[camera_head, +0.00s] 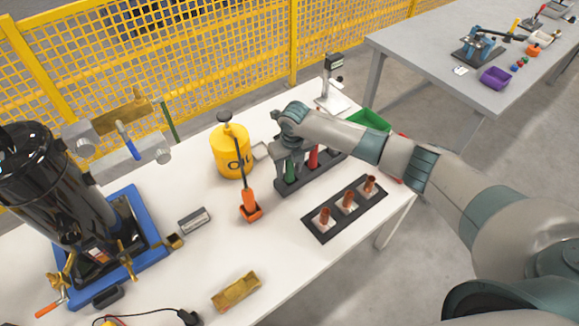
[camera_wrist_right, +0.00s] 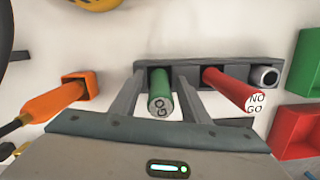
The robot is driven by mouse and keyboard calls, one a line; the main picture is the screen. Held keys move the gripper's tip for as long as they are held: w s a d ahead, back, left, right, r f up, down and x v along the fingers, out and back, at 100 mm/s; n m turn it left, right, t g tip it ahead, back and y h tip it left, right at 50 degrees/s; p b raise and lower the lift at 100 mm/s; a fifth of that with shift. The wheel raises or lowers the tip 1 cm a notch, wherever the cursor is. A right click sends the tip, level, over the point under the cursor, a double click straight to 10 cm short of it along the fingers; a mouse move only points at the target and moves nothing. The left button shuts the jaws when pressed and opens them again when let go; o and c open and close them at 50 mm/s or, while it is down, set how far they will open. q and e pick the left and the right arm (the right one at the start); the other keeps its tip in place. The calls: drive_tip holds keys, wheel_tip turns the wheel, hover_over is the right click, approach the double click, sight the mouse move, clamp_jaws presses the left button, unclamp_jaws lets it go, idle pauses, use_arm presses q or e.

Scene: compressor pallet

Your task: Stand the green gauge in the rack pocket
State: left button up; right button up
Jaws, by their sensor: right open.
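The green gauge (camera_head: 291,171) stands upright in a pocket of the dark grey rack (camera_head: 325,168). In the right wrist view, its end marked "GO" faces the camera on the green gauge (camera_wrist_right: 160,88), and its far end sits at the rack (camera_wrist_right: 215,70). My right gripper (camera_head: 289,160) points down over it. The right gripper's fingers (camera_wrist_right: 160,82) are open, one on each side of the green gauge, with gaps visible. A red gauge (camera_wrist_right: 230,86) marked "NO GO" stands in the same rack. My left gripper is not in view.
A black tray (camera_head: 316,226) with copper-coloured parts lies in front. Green (camera_head: 368,118) and red bins are close behind and right. The white table's front middle is fairly clear.

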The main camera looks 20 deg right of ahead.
wheel_tip(320, 180, up, 17)
drive_tip(key=s+b, duration=0.2)
drive_tip(key=b, duration=0.2)
drive_tip(key=shift+d+r, duration=0.15)
drive_tip(key=shift+d, duration=0.05)
drive_tip(key=shift+s, duration=0.1)
idle(0.9)
